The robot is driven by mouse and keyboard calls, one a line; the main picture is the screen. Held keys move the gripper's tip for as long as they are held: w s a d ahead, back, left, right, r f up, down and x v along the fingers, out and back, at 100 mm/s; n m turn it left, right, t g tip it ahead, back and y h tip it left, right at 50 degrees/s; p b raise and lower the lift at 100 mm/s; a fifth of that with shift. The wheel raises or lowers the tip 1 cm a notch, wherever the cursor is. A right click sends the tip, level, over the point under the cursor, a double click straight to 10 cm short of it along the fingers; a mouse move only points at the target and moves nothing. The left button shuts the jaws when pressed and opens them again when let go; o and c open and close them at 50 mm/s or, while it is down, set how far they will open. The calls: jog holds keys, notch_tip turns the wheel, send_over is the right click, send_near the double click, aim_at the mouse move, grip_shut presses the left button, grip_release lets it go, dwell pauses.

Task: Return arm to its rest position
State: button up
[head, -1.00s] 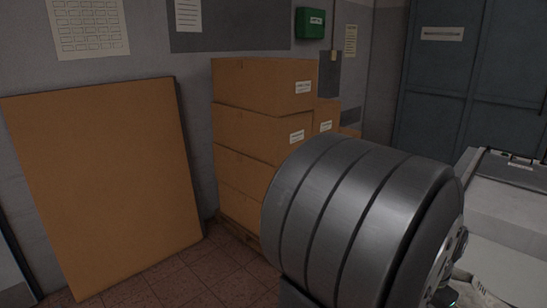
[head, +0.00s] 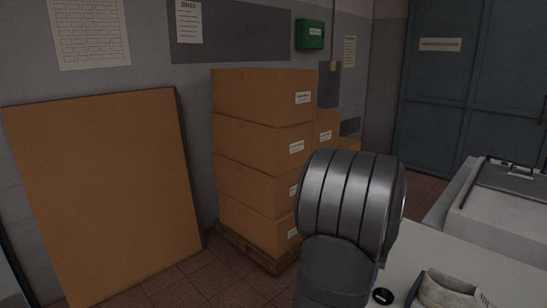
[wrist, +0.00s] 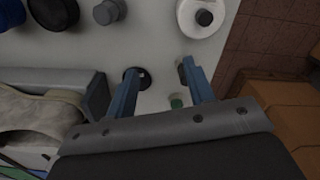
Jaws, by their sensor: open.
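My gripper (wrist: 160,68) shows in the wrist view as two blue fingers, spread apart with nothing held between them. It is over a pale table top (wrist: 150,40), close to the table's right edge. A dark round piece (wrist: 143,80) lies by the left fingertip; I cannot tell whether they touch. In the head view my own dark ribbed arm joint stands in the middle foreground, and my gripper does not show.
A grey tray (wrist: 95,92) with a beige shoe-like piece (wrist: 35,118) is left of my gripper. A white round container (wrist: 189,22) and dark round pieces are farther off. Stacked cartons (head: 262,137) and a leaning brown board (head: 105,195) stand beyond the arm.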

jog(key=w+a+f+n, duration=0.1)
jog(key=w+a, duration=0.1)
jog(key=a, duration=0.1)
jog(key=w+a+f+n, duration=0.1)
jog(key=w+a, duration=0.1)
jog(key=a, duration=0.1)
jog(key=w+a+f+n, duration=0.1)
jog(key=w+a, duration=0.2)
jog(key=shift+w+f, duration=0.1)
jog(key=shift+f, duration=0.25)
jog(key=a+f+n, duration=0.2)
jog(key=a+f, duration=0.7)
jog(key=a, duration=0.5)
jog(key=shift+a, duration=0.35)
jog(key=shift+w, duration=0.1)
